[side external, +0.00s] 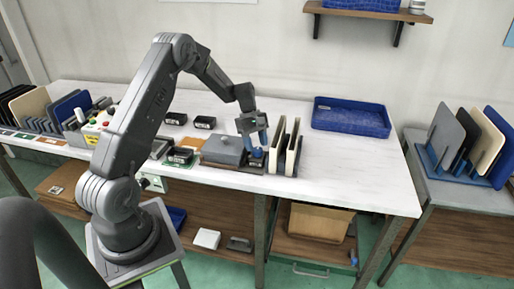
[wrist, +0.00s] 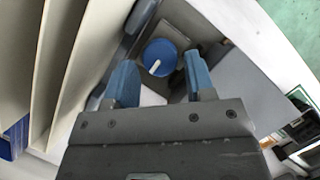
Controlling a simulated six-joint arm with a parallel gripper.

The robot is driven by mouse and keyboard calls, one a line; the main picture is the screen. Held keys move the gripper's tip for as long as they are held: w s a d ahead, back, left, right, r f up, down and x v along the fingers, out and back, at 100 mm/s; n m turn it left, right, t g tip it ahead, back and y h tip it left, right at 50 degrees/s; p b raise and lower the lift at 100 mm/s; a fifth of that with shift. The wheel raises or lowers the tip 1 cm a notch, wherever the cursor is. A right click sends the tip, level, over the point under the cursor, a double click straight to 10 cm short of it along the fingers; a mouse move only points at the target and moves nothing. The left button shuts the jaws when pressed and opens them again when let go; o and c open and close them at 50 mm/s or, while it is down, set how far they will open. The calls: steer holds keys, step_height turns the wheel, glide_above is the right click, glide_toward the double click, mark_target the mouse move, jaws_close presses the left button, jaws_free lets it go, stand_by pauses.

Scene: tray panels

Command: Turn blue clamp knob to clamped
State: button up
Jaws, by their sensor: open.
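The blue clamp knob (wrist: 158,58) is a round dial with a white pointer line on its face. In the wrist view it sits on a dark grey mount (wrist: 184,25), between and beyond my two blue fingertips. My gripper (wrist: 160,78) is open and empty, with a finger to each side of the knob and a gap to each. In the side view my gripper (side external: 252,138) points down over the knob (side external: 257,152), which is partly hidden by the fingers. I cannot tell from the views whether the fingertips are level with the knob.
Upright cream and dark panels (side external: 278,145) stand close to the right of my gripper. A grey block on a fixture (side external: 225,150) is to the left. A blue tray (side external: 350,117) is at the back right. The white table's right part is clear.

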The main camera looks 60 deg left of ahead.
steer(key=shift+x, duration=0.95)
steer(key=c, duration=0.6)
steer(key=shift+c, duration=0.2)
